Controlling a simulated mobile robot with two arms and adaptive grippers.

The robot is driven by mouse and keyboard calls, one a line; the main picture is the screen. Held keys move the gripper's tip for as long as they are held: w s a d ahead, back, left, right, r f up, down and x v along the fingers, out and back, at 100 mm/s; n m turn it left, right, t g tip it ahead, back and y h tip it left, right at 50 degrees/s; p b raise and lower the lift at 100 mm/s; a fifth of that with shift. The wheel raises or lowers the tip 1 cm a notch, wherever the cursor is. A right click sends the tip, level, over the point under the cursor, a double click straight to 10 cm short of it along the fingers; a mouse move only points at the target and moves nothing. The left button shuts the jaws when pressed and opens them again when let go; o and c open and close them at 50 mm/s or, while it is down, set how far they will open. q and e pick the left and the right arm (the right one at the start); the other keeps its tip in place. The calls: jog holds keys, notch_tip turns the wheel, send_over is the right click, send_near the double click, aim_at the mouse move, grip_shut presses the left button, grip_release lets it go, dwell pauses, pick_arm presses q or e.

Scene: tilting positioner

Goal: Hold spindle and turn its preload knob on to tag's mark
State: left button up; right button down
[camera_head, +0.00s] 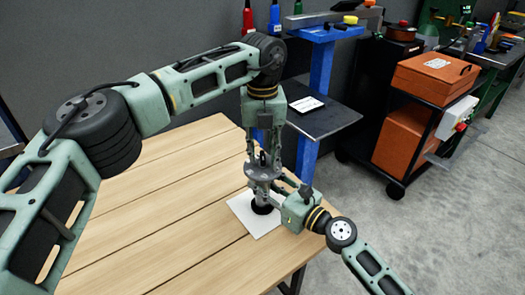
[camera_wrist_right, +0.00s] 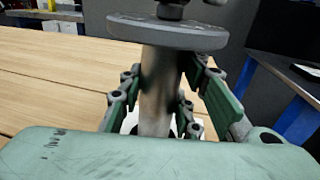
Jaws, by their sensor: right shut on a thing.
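The spindle stands upright near the table's right corner, with a grey round flange (camera_head: 263,172) on a metal shaft (camera_wrist_right: 160,90) and a dark foot. My right gripper (camera_head: 268,192) comes in from the right and is shut on the shaft below the flange; the fingers show on both sides of it in the wrist view. The dark knob (camera_wrist_right: 172,10) sits on top of the flange. My left gripper (camera_head: 263,155) points down over it, its fingers apart around the knob with a visible gap on one side. A white card (camera_head: 306,104) lies on a dark shelf; its marking is too small to read.
A white sheet (camera_head: 244,212) lies under the spindle on the wooden table (camera_head: 150,220). The table's left and front are clear. A blue stand (camera_head: 320,70) with the shelf is behind, and a black cart (camera_head: 405,130) with orange boxes (camera_head: 435,75) is at the right.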

aim_at(263, 155)
pick_arm(q)
notch_tip(263, 155, up, 12)
dwell(0.5)
